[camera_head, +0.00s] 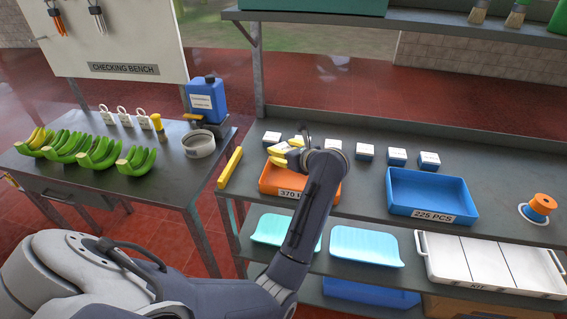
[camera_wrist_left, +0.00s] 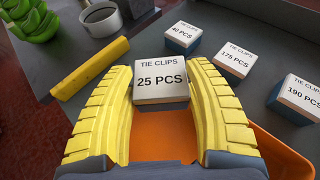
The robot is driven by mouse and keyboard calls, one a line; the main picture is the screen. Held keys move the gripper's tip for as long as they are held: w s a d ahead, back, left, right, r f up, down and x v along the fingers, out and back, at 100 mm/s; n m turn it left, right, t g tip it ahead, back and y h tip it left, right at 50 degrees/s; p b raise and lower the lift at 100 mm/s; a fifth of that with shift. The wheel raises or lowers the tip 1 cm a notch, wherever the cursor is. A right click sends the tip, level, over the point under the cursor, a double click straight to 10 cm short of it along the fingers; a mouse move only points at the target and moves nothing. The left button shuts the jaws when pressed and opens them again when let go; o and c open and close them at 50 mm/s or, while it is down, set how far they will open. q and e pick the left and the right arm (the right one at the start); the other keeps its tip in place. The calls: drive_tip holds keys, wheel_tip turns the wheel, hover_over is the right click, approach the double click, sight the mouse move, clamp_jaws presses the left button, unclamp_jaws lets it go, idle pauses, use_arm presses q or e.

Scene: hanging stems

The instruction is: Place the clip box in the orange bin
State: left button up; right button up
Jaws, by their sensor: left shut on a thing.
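My left gripper (camera_head: 281,152) is shut on a clip box (camera_wrist_left: 160,80), a white-topped box marked "TIE CLIPS 25 PCS". The yellow fingers grip it from both sides in the left wrist view. The orange bin (camera_head: 273,187) stands on the bench, its label partly hidden by my arm and starting with "370". The gripper and box are above the bin's back part in the head view. The bin's orange also shows below and between the fingers in the left wrist view (camera_wrist_left: 165,137). My right gripper is not in view.
More clip boxes (camera_head: 365,152) stand in a row behind the bins. A blue bin (camera_head: 431,208) marked "225 PCS" is to the right. A yellow bar (camera_head: 230,167) lies left of the orange bin. Green bananas (camera_head: 137,160) lie on the left table.

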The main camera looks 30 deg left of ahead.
sight(283, 171)
use_arm(q)
drive_tip(key=shift+f, duration=2.6)
drive_tip(key=shift+f, duration=0.15)
drive_tip(key=o, duration=1.3)
drive_tip(key=shift+c, duration=0.2)
drive_tip(key=shift+d+r, duration=0.1)
drive_tip(key=shift+r, duration=0.1)
drive_tip(key=shift+v, duration=1.95)
